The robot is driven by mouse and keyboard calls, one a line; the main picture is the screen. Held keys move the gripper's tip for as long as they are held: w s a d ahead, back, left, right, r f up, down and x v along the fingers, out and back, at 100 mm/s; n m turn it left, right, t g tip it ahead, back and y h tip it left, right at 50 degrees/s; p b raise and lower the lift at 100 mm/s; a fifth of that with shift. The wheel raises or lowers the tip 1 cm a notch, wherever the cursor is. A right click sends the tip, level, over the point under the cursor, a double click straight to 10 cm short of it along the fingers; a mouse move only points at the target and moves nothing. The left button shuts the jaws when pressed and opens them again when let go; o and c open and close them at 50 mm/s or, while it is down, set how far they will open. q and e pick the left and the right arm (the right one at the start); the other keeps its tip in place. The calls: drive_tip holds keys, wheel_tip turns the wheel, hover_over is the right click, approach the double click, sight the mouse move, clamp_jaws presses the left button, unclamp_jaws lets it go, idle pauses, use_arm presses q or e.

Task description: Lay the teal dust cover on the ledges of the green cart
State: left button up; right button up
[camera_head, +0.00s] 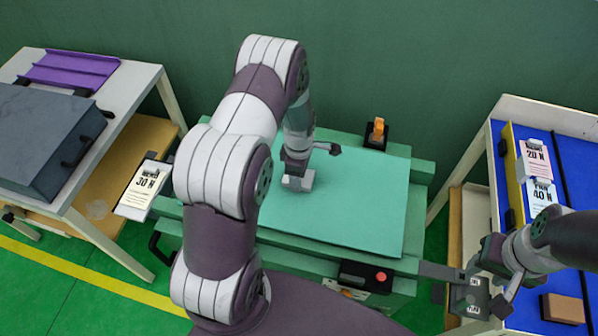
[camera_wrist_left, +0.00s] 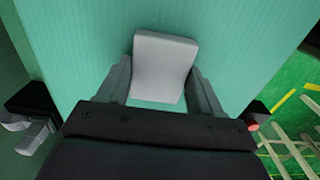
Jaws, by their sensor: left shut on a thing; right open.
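The teal dust cover (camera_head: 365,205) is a flat ribbed sheet over the top of the green cart (camera_head: 405,268). It also fills much of the left wrist view (camera_wrist_left: 240,50). My left gripper (camera_head: 297,180) is shut on the pale grey grip block (camera_wrist_left: 165,62) on the cover, left of the cover's middle. My arm hides part of the cover's left side. The ledges are mostly hidden, and I cannot tell whether the cover rests on them or hovers. My right gripper (camera_head: 480,292) is open near the cart's front right corner, beside a dark grey bar (camera_head: 440,272).
An orange switch on a black base (camera_head: 376,133) stands behind the cover. At left, a table (camera_head: 140,85) bears a dark grey case (camera_head: 45,135) and a purple tray (camera_head: 72,70). At right, a blue-topped bench (camera_head: 575,165) holds labelled cards and a brown block (camera_head: 563,308).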

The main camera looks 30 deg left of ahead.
use_arm(q)
drive_tip(key=shift+f+b, duration=0.35)
drive_tip(key=shift+f, duration=0.15)
drive_tip(key=o, duration=1.4)
drive_tip(key=shift+r, duration=0.1)
wheel_tip(320, 180, up, 13)
drive_tip(key=shift+f, duration=0.2)
